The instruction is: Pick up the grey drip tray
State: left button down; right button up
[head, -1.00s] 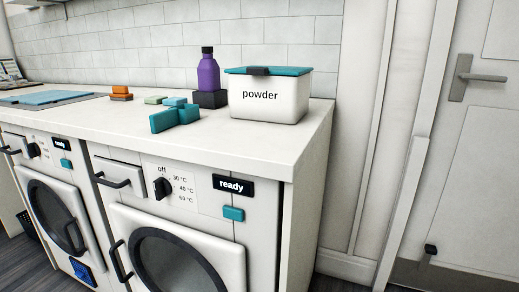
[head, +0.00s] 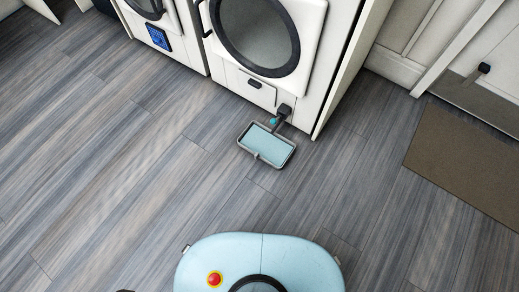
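The grey drip tray (head: 289,153) lies on the floor in front of the right-hand washing machine (head: 308,72), close to its lower front. It is a shallow rectangle with a grey rim, turned at an angle, and its inside looks light blue. A dark spout or drain fitting (head: 284,110) on the machine's lower front is just behind the tray, with a small teal part beside it. I cannot tell whether it touches the tray. Neither of my grippers shows in the head view.
My own light blue base is at the bottom of the view. Wood-look floor (head: 120,170) lies clear around the tray and to the left. A brown mat (head: 470,160) is at the right. A second washer with a blue panel (head: 157,38) stands at the upper left.

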aim_at(275, 150)
jog(key=i+j+z, duration=0.15)
jog(key=j+z, duration=0.2)
jog(key=z, duration=0.15)
jog(key=j+z, duration=0.45)
jog(key=i+j+z, duration=0.1)
jog(key=j+z, duration=0.25)
jog(key=z, duration=0.15)
